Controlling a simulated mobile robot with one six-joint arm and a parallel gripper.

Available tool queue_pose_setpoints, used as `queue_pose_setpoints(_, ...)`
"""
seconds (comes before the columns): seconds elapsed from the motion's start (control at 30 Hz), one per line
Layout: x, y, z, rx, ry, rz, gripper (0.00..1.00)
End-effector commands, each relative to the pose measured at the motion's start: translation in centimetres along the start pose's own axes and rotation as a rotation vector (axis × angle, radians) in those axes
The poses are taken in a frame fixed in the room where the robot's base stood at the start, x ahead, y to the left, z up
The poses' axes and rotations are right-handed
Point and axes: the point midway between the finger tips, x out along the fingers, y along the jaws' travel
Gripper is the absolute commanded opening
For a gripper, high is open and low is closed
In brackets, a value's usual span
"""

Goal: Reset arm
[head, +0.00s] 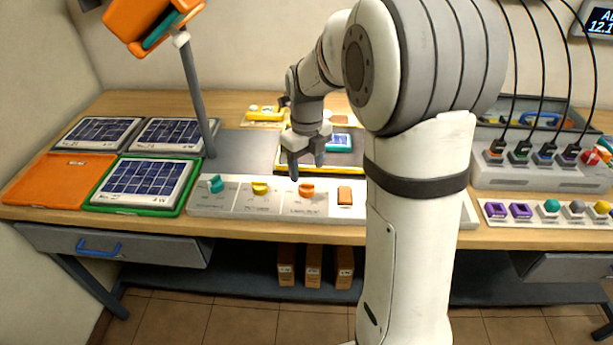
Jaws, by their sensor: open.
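My white and grey arm rises in the middle of the head view and bends over toward the bench. My gripper (305,170) points down with its two dark fingers apart and nothing between them. It hangs above the back part of the control panel (233,203), near the orange knob (306,189). A yellow knob (261,188), a teal knob (216,184) and an orange switch (345,195) also sit on the panel.
Solar panels on trays, including a green tray (187,203), and an orange tray (60,182) lie at the left. An orange lamp (150,22) on a grey post leans above them. A cabled charger (540,170) and small coloured knobs are at the right. My arm hides the middle.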

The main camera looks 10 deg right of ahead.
Motion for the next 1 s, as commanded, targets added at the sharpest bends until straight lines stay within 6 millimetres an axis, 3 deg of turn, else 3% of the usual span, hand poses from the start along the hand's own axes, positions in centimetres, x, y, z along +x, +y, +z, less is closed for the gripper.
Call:
queue_pose_setpoints(0.2, -1.9, 0.0, 0.0, 0.000, 0.000, 0.000, 0.59)
queue_pose_setpoints(0.7, -2.0, 0.1, -0.1, -0.018, -0.001, -0.001, 0.59)
queue_pose_setpoints(0.87, -2.9, 0.8, -1.6, -0.208, -0.016, -0.010, 0.59)
queue_pose_setpoints(1.0, -4.1, 2.0, -3.9, -0.533, -0.036, -0.033, 0.59)
